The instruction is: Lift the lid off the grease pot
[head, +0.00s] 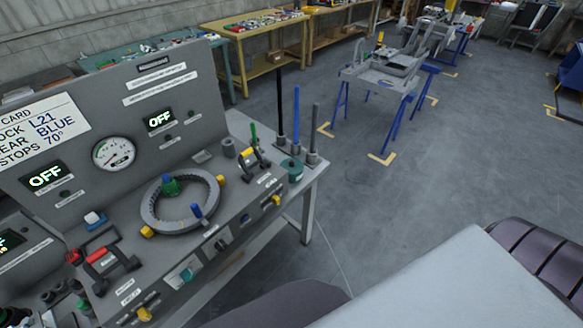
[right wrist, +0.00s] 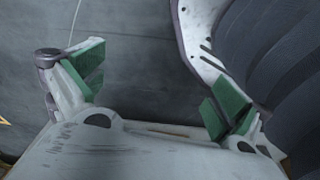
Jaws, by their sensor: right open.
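A small round teal pot (head: 292,171) stands near the right end of the grey bench, at the foot of the upright rods. It looks like the grease pot, with its top in place, but it is too small to make out the lid clearly. My right gripper (right wrist: 160,86) is open in the right wrist view, its green-padded fingers wide apart with only floor between them. It is well away from the bench, and the pot is not in that view. My left gripper is in neither view.
The bench carries a grey ring (head: 181,228), a red-handled part (head: 104,262) and a gauge panel (head: 114,153). Black, blue (head: 296,115) and grey rods rise beside the pot. Open floor (head: 400,175) lies to the right; a blue-legged stand (head: 385,80) is farther back.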

